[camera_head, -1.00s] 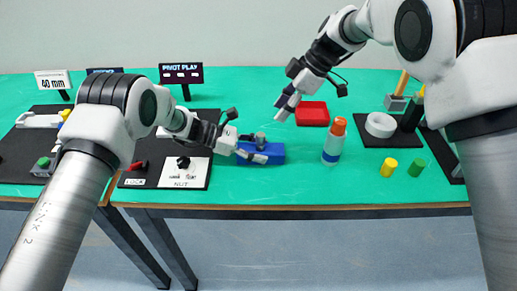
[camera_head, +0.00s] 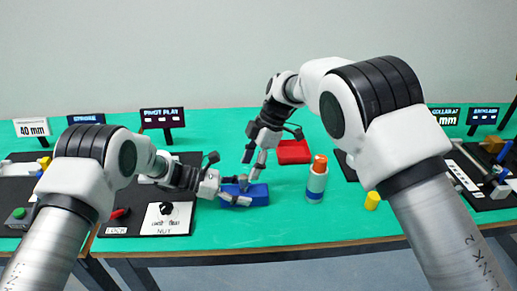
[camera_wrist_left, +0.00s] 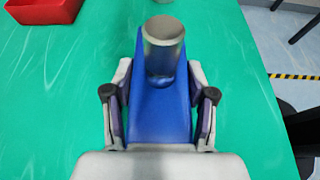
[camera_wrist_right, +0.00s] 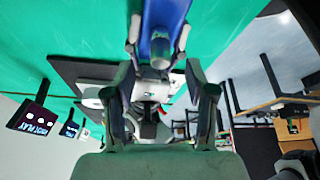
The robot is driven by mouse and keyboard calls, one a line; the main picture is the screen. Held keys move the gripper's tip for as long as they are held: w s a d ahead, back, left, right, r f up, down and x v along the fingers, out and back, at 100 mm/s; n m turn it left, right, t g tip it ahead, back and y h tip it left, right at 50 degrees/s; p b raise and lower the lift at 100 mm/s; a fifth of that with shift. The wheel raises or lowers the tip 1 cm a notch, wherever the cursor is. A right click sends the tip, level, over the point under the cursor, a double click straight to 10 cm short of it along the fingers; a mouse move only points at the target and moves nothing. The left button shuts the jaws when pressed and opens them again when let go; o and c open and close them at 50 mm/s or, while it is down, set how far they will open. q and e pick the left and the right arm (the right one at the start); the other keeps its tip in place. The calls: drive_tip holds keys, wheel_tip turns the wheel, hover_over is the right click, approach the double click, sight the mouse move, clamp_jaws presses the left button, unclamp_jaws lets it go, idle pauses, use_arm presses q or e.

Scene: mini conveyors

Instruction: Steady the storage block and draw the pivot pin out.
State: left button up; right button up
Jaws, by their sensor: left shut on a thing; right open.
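The blue storage block (camera_head: 258,194) lies on the green table. The grey metal pivot pin (camera_wrist_left: 163,45) stands up from its top in the left wrist view. My left gripper (camera_head: 235,190) is shut on the block; in the left wrist view its fingers (camera_wrist_left: 160,115) are on both sides of it. My right gripper (camera_head: 254,164) is open and hangs just above the block from behind. In the right wrist view the pin (camera_wrist_right: 161,48) shows beyond the open fingers (camera_wrist_right: 166,85), with the block (camera_wrist_right: 172,14) and left gripper behind it. I see no contact with the pin.
A red tray (camera_head: 293,152) sits behind the block to the right. An orange-topped white and blue cylinder (camera_head: 317,180) stands right of the block, and a yellow cylinder (camera_head: 372,201) farther right. A black and white nut board (camera_head: 166,218) lies to the left.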

sight(246, 175)
use_arm(q)
drive_tip(key=shift+s+f, duration=0.1)
drive_tip(key=shift+f, duration=0.05)
use_arm(e)
drive_tip(key=x, duration=0.6)
clamp_jaws()
drive_tip(key=shift+r, duration=3.15)
use_arm(q)
drive_tip(key=o, duration=1.3)
use_arm(e)
drive_tip(key=shift+w+f, duration=0.1)
